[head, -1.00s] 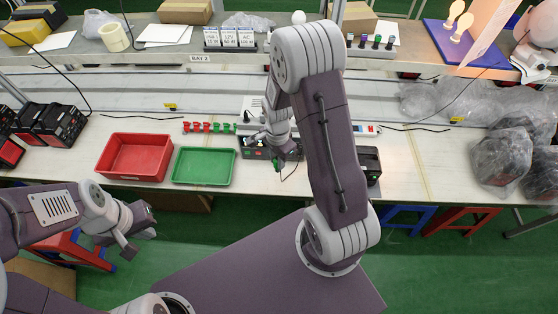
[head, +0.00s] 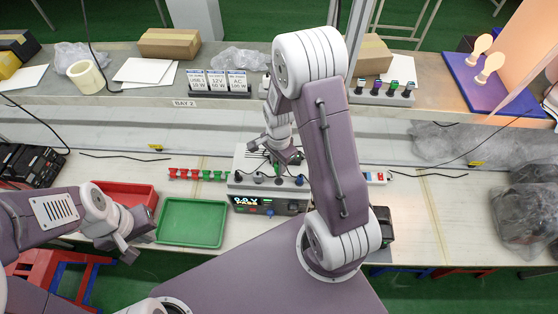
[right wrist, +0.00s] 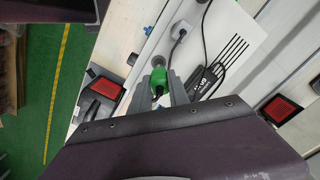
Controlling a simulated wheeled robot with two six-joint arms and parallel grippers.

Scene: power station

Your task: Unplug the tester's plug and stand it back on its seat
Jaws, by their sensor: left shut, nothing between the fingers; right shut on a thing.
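The tester (head: 268,204) is a grey box at the middle of the bench, with a lit display and a row of small knobs or plugs along its top. My right gripper (right wrist: 158,92) is shut on a green plug (right wrist: 158,76), which has a dark cable. In the head view, my right gripper (head: 279,162) is above the back of the tester, and its fingertips are partly hidden. I cannot tell whether the plug touches a socket or seat. My left gripper (head: 128,250) is shut and empty, in front of the bench near the trays.
A green tray (head: 192,223) and a red tray (head: 130,194) are left of the tester. Several red and green plugs (head: 198,175) stand in a row behind them. A white power strip (head: 376,178) is to the right. Bagged items (head: 527,218) crowd the right end.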

